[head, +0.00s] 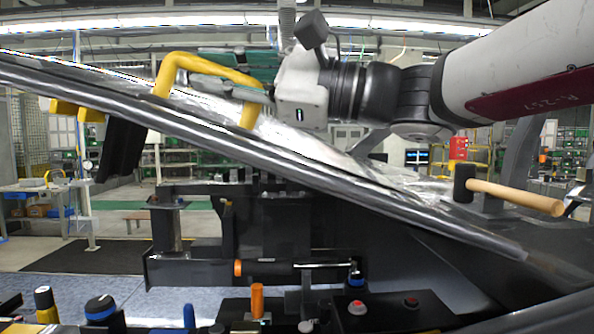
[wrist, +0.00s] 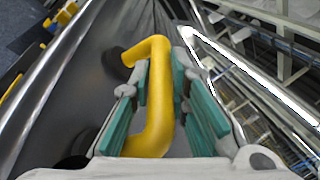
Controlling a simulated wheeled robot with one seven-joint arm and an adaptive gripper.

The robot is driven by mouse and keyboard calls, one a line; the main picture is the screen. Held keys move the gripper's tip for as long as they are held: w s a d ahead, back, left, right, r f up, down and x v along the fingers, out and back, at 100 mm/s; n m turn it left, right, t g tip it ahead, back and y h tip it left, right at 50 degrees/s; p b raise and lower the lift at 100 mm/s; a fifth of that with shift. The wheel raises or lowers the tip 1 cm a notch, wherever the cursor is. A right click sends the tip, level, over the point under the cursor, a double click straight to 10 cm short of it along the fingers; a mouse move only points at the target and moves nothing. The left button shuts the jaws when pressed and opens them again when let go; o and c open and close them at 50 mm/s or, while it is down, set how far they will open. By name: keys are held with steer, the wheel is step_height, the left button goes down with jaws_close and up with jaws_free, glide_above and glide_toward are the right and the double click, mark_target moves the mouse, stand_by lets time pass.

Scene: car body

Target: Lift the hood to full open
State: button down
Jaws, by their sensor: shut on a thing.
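The hood (head: 300,168) is a long dark panel seen edge-on in the head view. It is tilted, with its left end raised high and its right end low. A yellow bent handle (head: 205,66) is fixed on its upper side. My gripper (head: 240,90) is at the handle, above the hood. In the wrist view the green-padded fingers of my gripper (wrist: 160,95) are shut on the yellow handle (wrist: 150,80), one on each side of it. The hood's dark surface (wrist: 70,95) also shows in the wrist view.
A mallet with a wooden handle (head: 515,196) lies at the right by the hood's low end. Below the hood is a dark frame (head: 215,268) with knobs and buttons in front. A workbench (head: 40,187) stands at the far left. There is open space under the raised end.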

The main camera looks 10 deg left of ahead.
steer(key=w+d+r+m+t+y+b, duration=0.1)
steer(key=w+d+r+y+b, duration=0.1)
steer(key=d+r, duration=0.5)
steer(key=w+d+r+m+t+y+b, duration=0.1)
steer(key=w+d+r+y+b, duration=0.1)
steer(key=d+r, duration=0.6)
steer(key=shift+w+d+r+m+y, duration=0.3)
steer(key=shift+w+r+m+y, duration=0.15)
steer(key=shift+y, duration=0.55)
steer(key=c, duration=1.5)
jaws_free()
steer(key=shift+a+f, duration=0.15)
steer(key=shift+c, duration=0.2)
steer(key=v, duration=1.2)
